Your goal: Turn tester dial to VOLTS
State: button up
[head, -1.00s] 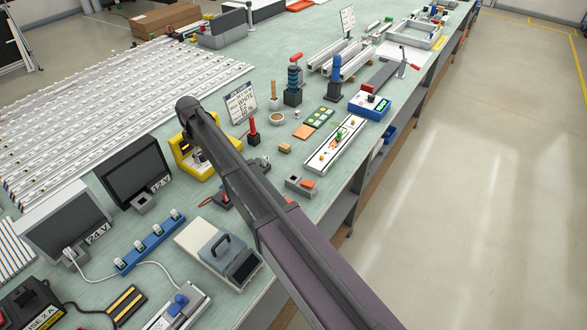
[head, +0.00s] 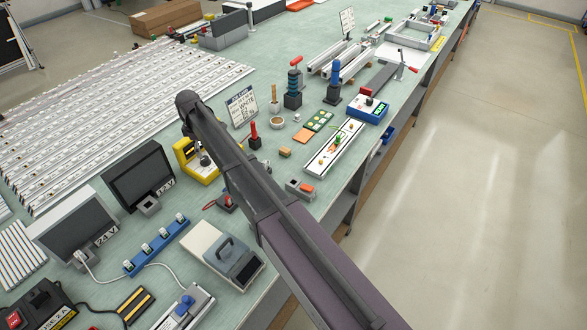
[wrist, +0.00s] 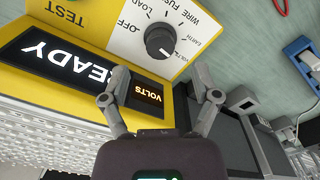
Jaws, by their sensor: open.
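The yellow tester (wrist: 88,19) fills the upper part of the wrist view, upside down. Its black dial (wrist: 160,41) sits on a white panel with OFF, WIRE, FUSE, EARTH and VOLTS labels. The dial's white mark points towards the VOLTS side. A big screen (wrist: 60,62) reads READY, and a small screen (wrist: 148,93) reads VOLTS in orange. My gripper (wrist: 158,82) is open and empty, its fingers apart from the dial and either side of the small screen in the picture.
A 12 V monitor (head: 137,180) and a 24 V monitor (head: 75,228) stand left of the tester. A job card (head: 241,106) and a red-handled tool (head: 254,136) stand beyond my arm. White rails (head: 110,110) cover the far left bench.

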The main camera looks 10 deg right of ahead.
aim_at(204, 158)
jog(key=shift+r+p, duration=4.3)
jog(key=shift+r, duration=0.35)
jog(key=s+d+f+m+b, duration=0.3)
jog(key=s+d+m, duration=0.1)
jog(key=d, duration=0.6)
jog(key=s+d+f+m+b, duration=0.3)
jog(key=s+d, duration=0.3)
jog(key=d, duration=0.4)
jog(key=s+d+f+m+b, duration=0.3)
jog(key=s+d+m, duration=0.2)
jog(key=d, duration=0.5)
jog(key=shift+s+f+b, duration=0.3)
jog(key=shift+s, duration=0.1)
jog(key=shift+s, duration=0.1)
